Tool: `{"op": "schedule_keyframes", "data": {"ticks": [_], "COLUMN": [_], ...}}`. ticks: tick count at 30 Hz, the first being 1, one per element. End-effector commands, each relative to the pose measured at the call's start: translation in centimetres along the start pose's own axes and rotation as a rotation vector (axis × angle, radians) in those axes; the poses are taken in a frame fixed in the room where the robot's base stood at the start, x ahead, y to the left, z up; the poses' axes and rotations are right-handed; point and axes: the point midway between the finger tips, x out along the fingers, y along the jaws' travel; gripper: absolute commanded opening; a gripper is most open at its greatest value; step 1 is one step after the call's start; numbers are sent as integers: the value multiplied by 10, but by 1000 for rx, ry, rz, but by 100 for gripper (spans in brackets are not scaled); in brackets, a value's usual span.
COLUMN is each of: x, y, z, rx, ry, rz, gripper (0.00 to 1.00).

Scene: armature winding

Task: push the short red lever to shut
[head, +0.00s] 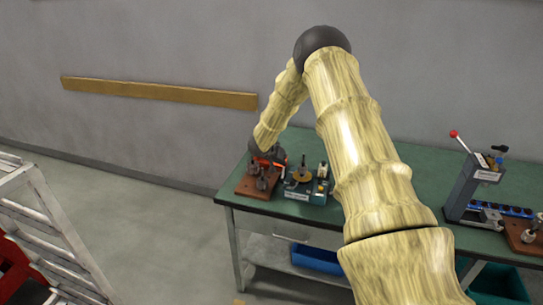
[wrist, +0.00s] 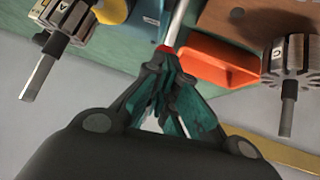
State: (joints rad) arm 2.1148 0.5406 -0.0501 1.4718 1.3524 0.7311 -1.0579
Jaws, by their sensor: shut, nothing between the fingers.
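A thin silver rod with a red end (wrist: 166,48), probably the short red lever, shows at the top middle of the wrist view. My gripper (wrist: 167,68) is shut and empty, its fingertips right at the red end. I cannot tell whether they touch it. In the head view my gripper is low over the left end of the green bench, largely hidden by my wrist, and I cannot make out the short lever there.
An orange bin (wrist: 215,62) lies close right of my fingertips. Slotted armatures A (wrist: 72,18) and C (wrist: 290,58) stand either side. The green bench (head: 400,157) also carries a small teal machine (head: 318,199) and a press (head: 466,188) with a longer red-knobbed lever (head: 454,134).

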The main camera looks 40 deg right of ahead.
Motion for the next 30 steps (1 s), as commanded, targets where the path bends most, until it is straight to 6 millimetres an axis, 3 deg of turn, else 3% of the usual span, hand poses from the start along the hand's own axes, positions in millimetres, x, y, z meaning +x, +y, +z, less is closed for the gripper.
{"op": "schedule_keyframes", "data": {"ticks": [13, 30], "x": [14, 10], "y": [14, 15], "z": [-8, -10], "rx": [12, 12], "ry": [-1, 0], "rz": [11, 12], "gripper": [0, 0]}}
